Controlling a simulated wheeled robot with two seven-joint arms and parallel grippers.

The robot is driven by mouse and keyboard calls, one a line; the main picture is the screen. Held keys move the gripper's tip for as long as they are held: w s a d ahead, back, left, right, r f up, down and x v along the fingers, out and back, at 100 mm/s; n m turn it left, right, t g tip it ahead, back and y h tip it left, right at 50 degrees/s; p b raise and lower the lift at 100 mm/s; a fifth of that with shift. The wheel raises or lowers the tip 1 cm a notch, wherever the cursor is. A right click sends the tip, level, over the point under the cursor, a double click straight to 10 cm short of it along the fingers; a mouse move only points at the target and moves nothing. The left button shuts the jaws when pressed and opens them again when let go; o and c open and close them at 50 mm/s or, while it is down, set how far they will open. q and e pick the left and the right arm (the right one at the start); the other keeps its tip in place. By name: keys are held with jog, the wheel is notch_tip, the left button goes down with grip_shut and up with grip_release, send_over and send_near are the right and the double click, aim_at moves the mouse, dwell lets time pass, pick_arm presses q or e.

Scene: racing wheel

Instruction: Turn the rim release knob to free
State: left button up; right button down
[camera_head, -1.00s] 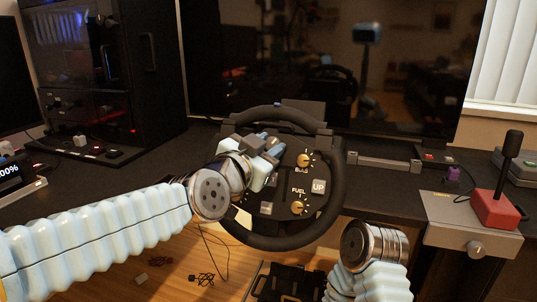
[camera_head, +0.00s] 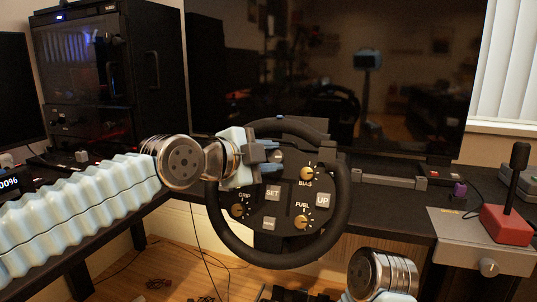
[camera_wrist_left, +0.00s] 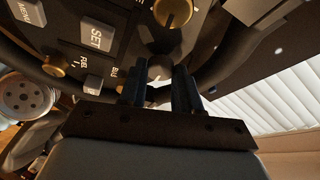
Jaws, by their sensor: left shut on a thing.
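The black racing wheel (camera_head: 345,200) stands upright on the desk. Its face carries gold knobs marked BIAS (camera_head: 307,173), FUEL (camera_head: 302,222) and GRIP (camera_head: 237,210), and grey buttons such as SET (camera_head: 272,193). My left gripper (camera_head: 274,157) is at the upper left of the wheel, inside the rim. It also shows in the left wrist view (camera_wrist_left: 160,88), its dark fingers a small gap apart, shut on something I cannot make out. I cannot pick out the rim release knob; the gripper covers the upper left of the face. My right wrist shows at the lower right, its fingers out of view.
A large dark screen (camera_head: 325,70) stands close behind the wheel. A black computer case (camera_head: 105,85) is at the left. A red-based joystick (camera_head: 507,222) on a grey plate stands at the right. Cables lie on the floor below.

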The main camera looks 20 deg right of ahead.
pick_arm(q)
jog(key=shift+m, duration=0.5)
jog(key=shift+p, duration=0.3)
jog(key=shift+d, duration=0.1)
jog(key=o, duration=1.1)
jog(key=shift+c, duration=0.2)
jog(key=b+v, duration=0.5)
jog(key=v, duration=0.9)
jog(key=shift+r, duration=0.2)
jog(key=shift+w, duration=0.1)
